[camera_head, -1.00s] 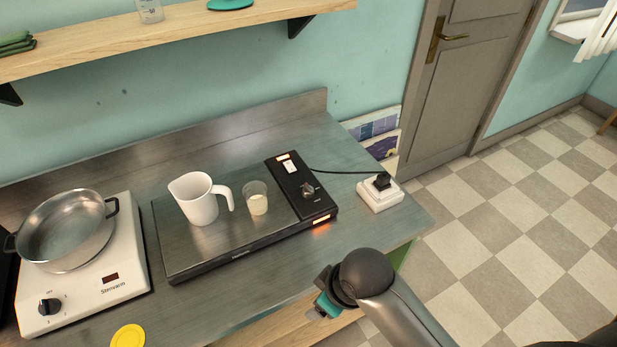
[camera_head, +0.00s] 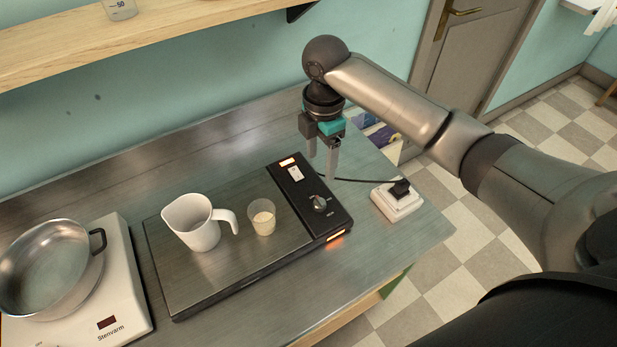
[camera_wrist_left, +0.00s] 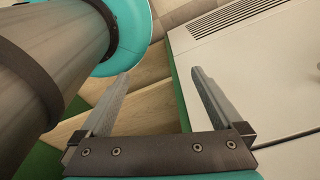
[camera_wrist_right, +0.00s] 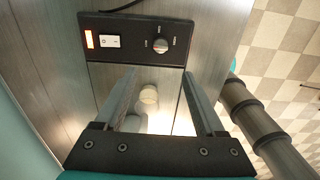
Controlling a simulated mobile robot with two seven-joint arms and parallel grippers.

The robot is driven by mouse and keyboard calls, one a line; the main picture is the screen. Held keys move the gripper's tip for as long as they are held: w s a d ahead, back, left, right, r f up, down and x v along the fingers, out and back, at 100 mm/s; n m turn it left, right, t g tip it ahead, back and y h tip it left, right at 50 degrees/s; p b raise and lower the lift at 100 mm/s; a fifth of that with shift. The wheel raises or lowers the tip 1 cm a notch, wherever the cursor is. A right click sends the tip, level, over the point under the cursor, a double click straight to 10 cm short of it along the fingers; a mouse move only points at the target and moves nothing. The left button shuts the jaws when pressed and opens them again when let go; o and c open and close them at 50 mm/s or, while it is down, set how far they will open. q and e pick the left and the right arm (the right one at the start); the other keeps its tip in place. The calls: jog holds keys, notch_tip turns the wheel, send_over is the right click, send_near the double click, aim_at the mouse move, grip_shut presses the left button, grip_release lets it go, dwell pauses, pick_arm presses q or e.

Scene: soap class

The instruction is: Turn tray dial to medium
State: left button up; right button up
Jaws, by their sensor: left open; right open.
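The warming tray (camera_head: 225,270) lies on the metal counter, with a black control panel at its right end. The tray dial (camera_head: 320,203) is a grey knob on that panel; it also shows in the right wrist view (camera_wrist_right: 160,45). The setting it points to is too small to read. My right gripper (camera_head: 321,172) is open and empty, pointing down above the back end of the panel, apart from the dial. In the right wrist view its fingers (camera_wrist_right: 160,100) are spread, with the panel beyond. My left gripper (camera_wrist_left: 160,85) is open and empty, seen only in its wrist view.
A white jug (camera_head: 194,226) and a small glass cup (camera_head: 262,217) with pale contents stand on the tray. A white rocker switch (camera_head: 295,173) sits near the dial. A socket block (camera_head: 398,200) is at right, a hotplate with a pot (camera_head: 50,265) at left.

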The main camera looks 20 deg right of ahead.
send_near(320, 200)
notch_tip(320, 200, down, 9)
jog(key=shift+r+b, duration=0.1)
jog(key=shift+b, duration=0.8)
jog(key=shift+f, duration=0.45)
pick_arm(q)
jog(key=shift+s+f, duration=0.95)
jog(key=shift+f, duration=0.05)
pick_arm(e)
jog(key=c, duration=0.3)
pick_arm(q)
jog(key=shift+s, duration=0.25)
pick_arm(e)
grip_shut()
